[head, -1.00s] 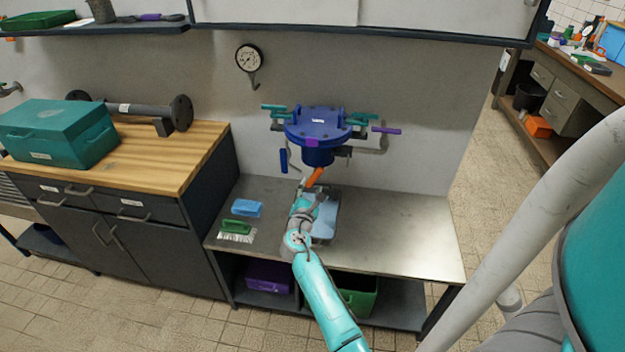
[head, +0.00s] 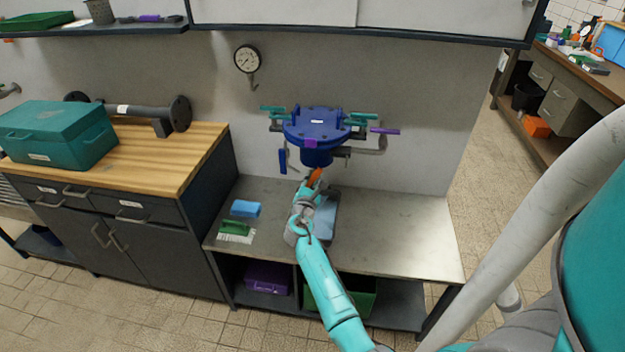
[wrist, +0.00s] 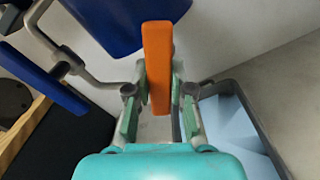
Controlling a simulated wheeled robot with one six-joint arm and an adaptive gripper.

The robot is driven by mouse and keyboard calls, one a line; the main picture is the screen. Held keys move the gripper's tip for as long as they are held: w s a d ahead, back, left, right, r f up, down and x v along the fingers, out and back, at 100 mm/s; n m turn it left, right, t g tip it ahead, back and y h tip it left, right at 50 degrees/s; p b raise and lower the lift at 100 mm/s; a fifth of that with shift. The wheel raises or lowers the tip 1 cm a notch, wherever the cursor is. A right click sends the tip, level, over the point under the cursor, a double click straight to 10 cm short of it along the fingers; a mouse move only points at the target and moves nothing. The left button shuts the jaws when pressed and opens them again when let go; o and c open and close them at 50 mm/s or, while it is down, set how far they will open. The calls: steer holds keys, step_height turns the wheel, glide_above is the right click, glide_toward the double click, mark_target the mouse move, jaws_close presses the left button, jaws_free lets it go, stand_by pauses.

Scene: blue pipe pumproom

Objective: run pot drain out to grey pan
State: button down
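The blue pot (head: 317,130) with a bolted lid is mounted at the back wall above the steel bench; its underside also shows in the wrist view (wrist: 125,18). An orange lever (wrist: 158,65) hangs below the pot and shows small in the head view (head: 315,178). My gripper (wrist: 159,88) has one finger on each side of the lever, very close to it. Whether the pads press on it cannot be told. The grey pan (wrist: 275,150) with a pale blue inside lies on the bench below and to the right; my arm partly hides it in the head view (head: 333,206).
A blue sponge (head: 245,208) and a green brush (head: 236,229) lie on the steel bench (head: 400,230), whose right side is clear. A blue lever (head: 283,161) and grey pipework hang beside the pot. A wooden-topped cabinet (head: 200,152) stands left.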

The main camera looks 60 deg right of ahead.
steer(key=shift+m, duration=0.4)
steer(key=m, duration=0.5)
steer(key=shift+m, duration=0.4)
steer(key=m, duration=0.5)
steer(key=shift+r+m, duration=0.15)
steer(key=shift+m, duration=0.15)
steer(key=c, duration=1)
jaws_free()
steer(key=shift+w, duration=0.1)
steer(key=shift+a, duration=0.2)
steer(key=v, duration=0.7)
steer(key=shift+s+a, duration=0.2)
steer(key=shift+a, duration=0.15)
